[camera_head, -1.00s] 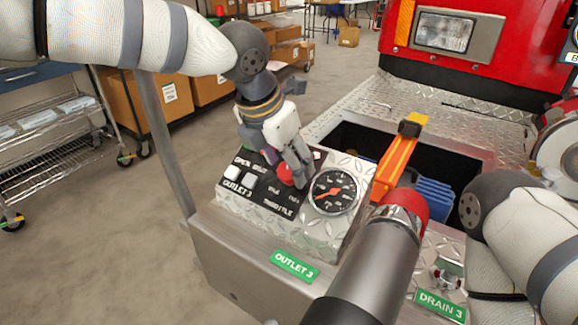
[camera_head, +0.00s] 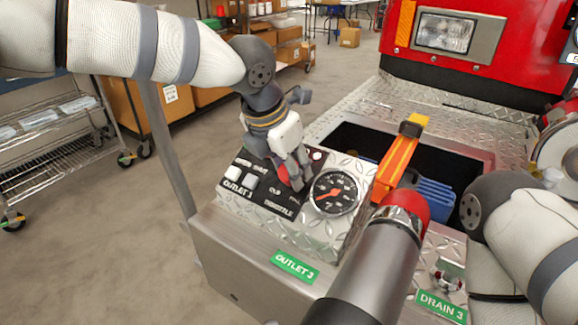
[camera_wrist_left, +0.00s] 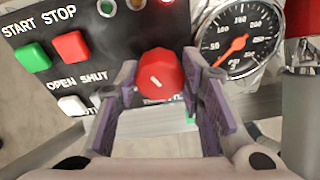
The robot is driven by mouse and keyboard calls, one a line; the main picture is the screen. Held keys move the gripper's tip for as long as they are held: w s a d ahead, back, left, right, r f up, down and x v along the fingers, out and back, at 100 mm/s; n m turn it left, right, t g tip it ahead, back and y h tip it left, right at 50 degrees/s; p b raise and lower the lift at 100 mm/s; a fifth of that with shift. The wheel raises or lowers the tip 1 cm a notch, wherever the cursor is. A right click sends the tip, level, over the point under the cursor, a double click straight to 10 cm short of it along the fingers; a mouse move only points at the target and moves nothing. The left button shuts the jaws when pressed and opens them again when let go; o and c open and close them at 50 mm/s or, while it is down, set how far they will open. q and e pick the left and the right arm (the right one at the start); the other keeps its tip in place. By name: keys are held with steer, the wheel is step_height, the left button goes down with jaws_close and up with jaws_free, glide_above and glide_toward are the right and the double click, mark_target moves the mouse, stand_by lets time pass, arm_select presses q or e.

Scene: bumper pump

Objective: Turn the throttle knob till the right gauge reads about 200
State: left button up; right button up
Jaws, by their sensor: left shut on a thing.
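The red throttle knob (camera_wrist_left: 160,74) sits on the black control panel between the two fingers of my left gripper (camera_wrist_left: 161,90), with a white mark on its face. In the head view my left gripper (camera_head: 293,177) reaches down to the panel, shut on the knob and partly covering it. The round black gauge (camera_head: 335,192) is right of the knob. In the left wrist view the orange needle of the gauge (camera_wrist_left: 240,36) points to the lower left, at the low end of the scale, below 50. My right gripper is not seen; only part of that arm shows.
An orange lever (camera_head: 398,160) and a metal cylinder with a red collar (camera_head: 375,255) stand close right of the gauge.

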arm_select(q)
steer(key=m+p, duration=0.1)
steer(key=m, duration=0.3)
steer(key=shift+s+d+m+y, duration=0.1)
steer(key=shift+m+y, duration=0.2)
steer(key=shift+y, duration=0.1)
steer(key=m+t, duration=0.1)
steer(key=m, duration=0.4)
steer(key=shift+s, duration=0.1)
steer(key=m+p, duration=0.1)
steer(key=m, duration=0.4)
steer(key=shift+s+f+m+t, duration=0.1)
steer(key=shift+m+t, duration=0.2)
steer(key=shift+t, duration=0.1)
steer(key=m, duration=0.4)
steer(key=shift+f+m+t, duration=0.1)
steer(key=shift+m+t, duration=0.2)
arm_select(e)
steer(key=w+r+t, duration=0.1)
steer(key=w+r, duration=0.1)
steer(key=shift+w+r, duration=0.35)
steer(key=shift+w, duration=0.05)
arm_select(q)
steer(key=shift+m, duration=0.3)
steer(key=o, duration=1.2)
